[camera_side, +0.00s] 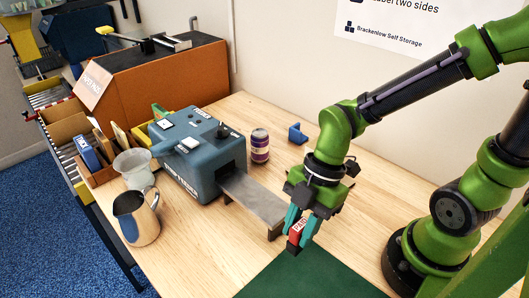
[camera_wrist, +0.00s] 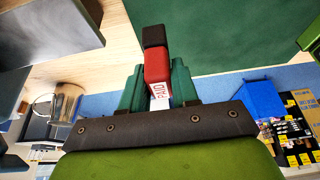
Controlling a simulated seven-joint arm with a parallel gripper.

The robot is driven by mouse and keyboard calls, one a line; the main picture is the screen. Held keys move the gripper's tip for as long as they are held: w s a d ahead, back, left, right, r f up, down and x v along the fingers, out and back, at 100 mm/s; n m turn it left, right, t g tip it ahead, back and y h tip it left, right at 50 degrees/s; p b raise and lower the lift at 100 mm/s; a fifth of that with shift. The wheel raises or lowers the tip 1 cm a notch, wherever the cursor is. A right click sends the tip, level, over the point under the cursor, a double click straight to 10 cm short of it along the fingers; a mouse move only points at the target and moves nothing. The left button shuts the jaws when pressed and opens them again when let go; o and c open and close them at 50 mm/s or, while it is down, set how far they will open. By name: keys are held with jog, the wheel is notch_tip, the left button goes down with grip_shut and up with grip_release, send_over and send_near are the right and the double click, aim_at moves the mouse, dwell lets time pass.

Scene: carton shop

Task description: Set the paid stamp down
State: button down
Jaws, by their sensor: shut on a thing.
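The paid stamp (camera_side: 297,232) is red with a white label reading PAID and a dark end. My gripper (camera_side: 302,226) is shut on it, with teal fingers on either side, and holds it near the back edge of the green mat (camera_side: 310,279). In the wrist view the paid stamp (camera_wrist: 156,62) sticks out between the fingers of my gripper (camera_wrist: 158,88), its dark end pointing away from the palm and overlapping the green mat (camera_wrist: 240,40). I cannot tell whether the dark end touches the surface.
A blue-grey machine (camera_side: 196,155) with a metal chute (camera_side: 254,196) stands left of my gripper. A metal jug (camera_side: 136,217), a grey pot (camera_side: 134,168), a purple jar (camera_side: 260,146) and a small blue object (camera_side: 297,134) are on the wooden table (camera_side: 205,240). The visible mat is bare.

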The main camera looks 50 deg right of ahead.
notch_tip(320, 180, down, 2)
jog(key=shift+f, duration=0.25)
jog(key=shift+w+a, duration=0.25)
jog(key=shift+w, duration=0.05)
jog(key=w+a, duration=0.3)
jog(key=w+a+f, duration=0.1)
jog(key=w+a, duration=0.2)
jog(key=w, duration=0.1)
jog(key=w+a, duration=0.3)
jog(key=w, duration=0.1)
jog(key=shift+w+a+f, duration=0.25)
jog(key=shift+a+f, duration=0.05)
jog(key=shift+a, duration=0.1)
jog(key=shift+w+f, duration=0.1)
jog(key=shift+f, duration=1.65)
jog(key=shift+f, duration=0.1)
jog(key=shift+f, duration=0.1)
jog(key=c, duration=0.8)
grip_release()
jog(key=shift+c, duration=0.2)
